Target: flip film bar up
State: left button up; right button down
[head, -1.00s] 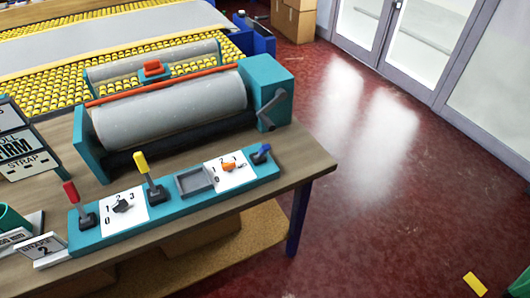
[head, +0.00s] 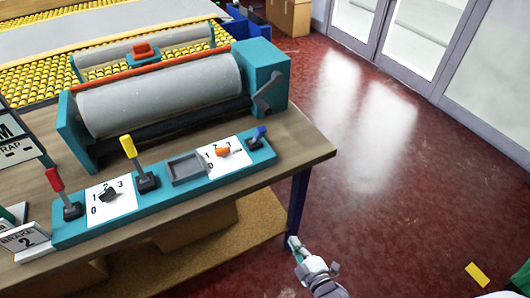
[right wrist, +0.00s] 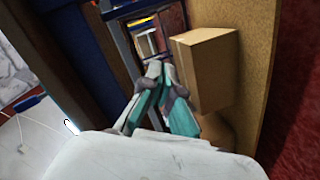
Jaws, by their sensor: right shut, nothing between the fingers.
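The teal film machine (head: 262,68) stands on the wooden table with a wide grey roll (head: 160,95). A thin red bar (head: 190,58) runs along the roll's upper back edge. A dark bar (head: 190,122) lies low along the roll's front, and a dark crank-like arm (head: 267,93) sits on the right end block. I cannot tell which is the film bar. My right gripper (head: 292,243) is shut and empty, low beside the table's front right leg, apart from the machine. Its closed fingers also show in the right wrist view (right wrist: 160,68). My left gripper is out of view.
A teal control strip (head: 225,176) with red, yellow and blue levers and two dials lines the table's front edge (head: 318,152). Behind is a yellow roller conveyor (head: 30,85). A cardboard box (right wrist: 205,65) shows in the right wrist view.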

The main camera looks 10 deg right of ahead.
aim_at(261, 136)
pick_arm(q)
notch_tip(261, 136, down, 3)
jog(key=shift+b, duration=1.1)
pick_arm(e)
jog(key=w+a+r+n+t+y, duration=0.1)
jog(key=r+n+t+y, duration=0.1)
jog(key=r, duration=0.9)
jog(key=w+a+r+n+t+y, duration=0.1)
jog(key=r+n+t, duration=0.4)
jog(key=r, duration=0.7)
jog(key=shift+a+t+y, duration=0.3)
jog(key=shift+a+y, duration=0.2)
jog(key=shift+a, duration=0.05)
jog(key=shift+w, duration=0.15)
pick_arm(q)
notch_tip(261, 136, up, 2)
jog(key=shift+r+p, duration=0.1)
jog(key=shift+p, duration=1)
pick_arm(e)
jog(key=x, duration=1.4)
